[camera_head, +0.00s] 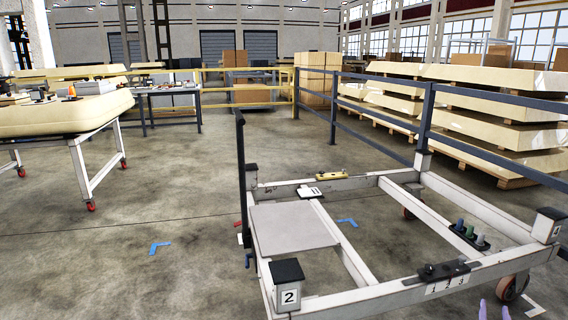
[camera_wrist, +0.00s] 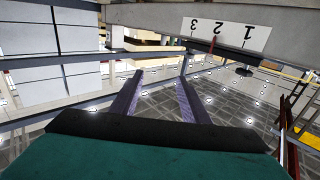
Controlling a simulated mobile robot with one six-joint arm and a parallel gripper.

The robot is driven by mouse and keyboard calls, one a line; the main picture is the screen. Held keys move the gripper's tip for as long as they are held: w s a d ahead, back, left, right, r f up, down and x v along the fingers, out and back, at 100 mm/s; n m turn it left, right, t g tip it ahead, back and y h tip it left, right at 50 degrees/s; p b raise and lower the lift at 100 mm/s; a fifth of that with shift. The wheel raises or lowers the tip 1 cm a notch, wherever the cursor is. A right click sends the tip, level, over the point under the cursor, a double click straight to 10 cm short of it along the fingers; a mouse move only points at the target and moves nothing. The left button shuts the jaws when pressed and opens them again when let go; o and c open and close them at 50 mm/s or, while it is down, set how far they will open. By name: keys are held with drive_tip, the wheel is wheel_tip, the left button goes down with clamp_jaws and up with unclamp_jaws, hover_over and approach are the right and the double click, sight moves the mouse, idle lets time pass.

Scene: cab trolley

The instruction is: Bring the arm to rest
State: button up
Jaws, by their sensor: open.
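My gripper (camera_head: 494,309) shows only as two purple fingertips at the bottom right edge of the head view. It is just in front of the trolley's (camera_head: 435,290) near beam, close to the label numbered 1 2 3 (camera_head: 446,285). In the wrist view my gripper (camera_wrist: 157,86) has its two purple fingers well apart with nothing between them. The trolley beam (camera_wrist: 150,17) with its numbered label (camera_wrist: 226,34) crosses the top of that view, upside down. The rest of my arm is out of the head view.
A table (camera_head: 62,115) stands at left.

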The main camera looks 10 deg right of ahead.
drive_tip(key=w+a+f+g+y+p, duration=0.2)
drive_tip(key=w+a+f+p, duration=0.25)
drive_tip(key=a, duration=0.35)
drive_tip(key=s+a+f+n+g+y+p, duration=0.15)
drive_tip(key=a+f+g+y+p, duration=0.3)
drive_tip(key=a, duration=0.75)
drive_tip(key=s+a+f+n+g+y+p, duration=0.1)
drive_tip(key=s+a+f+g+p, duration=0.15)
drive_tip(key=a+f+p, duration=0.7)
drive_tip(key=s+a+r+n+g+y+p, duration=0.1)
drive_tip(key=s+a+r+g+p, duration=0.2)
drive_tip(key=s+a, duration=0.4)
drive_tip(key=s+a+r+n+g+y+p, duration=0.1)
drive_tip(key=s+a+r+n+g+p, duration=0.1)
drive_tip(key=s+a, duration=0.6)
drive_tip(key=s+a+r+n+g+y+p, duration=0.2)
drive_tip(key=s+a+r+g+p, duration=0.2)
drive_tip(key=s+a, duration=0.4)
drive_tip(key=a+r+g, duration=0.1)
drive_tip(key=a, duration=0.6)
drive_tip(key=shift+r+p, duration=0.3)
drive_tip(key=shift+n, duration=0.25)
